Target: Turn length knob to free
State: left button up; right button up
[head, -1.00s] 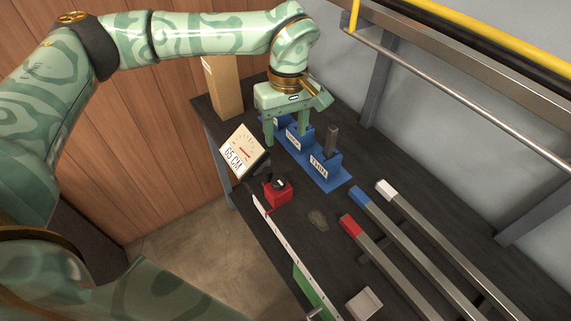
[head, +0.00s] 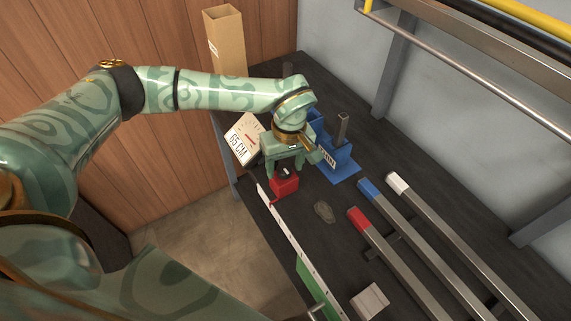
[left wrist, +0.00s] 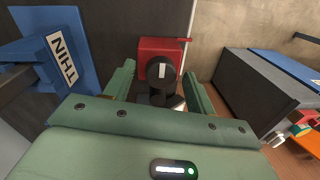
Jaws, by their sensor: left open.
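The length knob (left wrist: 161,73) is a round black knob with a white mark, on a red block (left wrist: 160,47). In the left wrist view the white mark stands upright in the picture; no lettering for free can be read. In the head view the red block (head: 285,188) sits on the dark bench by the end of a white rule. My left gripper (head: 285,171) is open and points down over the block. In the left wrist view its fingers (left wrist: 158,84) stand on either side of the knob, apart from it. My right gripper is in neither view.
A blue holder (head: 342,163) with a THIN label is close behind on the right. The white rule (head: 287,232) runs toward the front. Bars with red, blue and white ends (head: 398,182) lie on the right.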

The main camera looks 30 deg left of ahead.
pick_arm(q)
jog(key=c, duration=1)
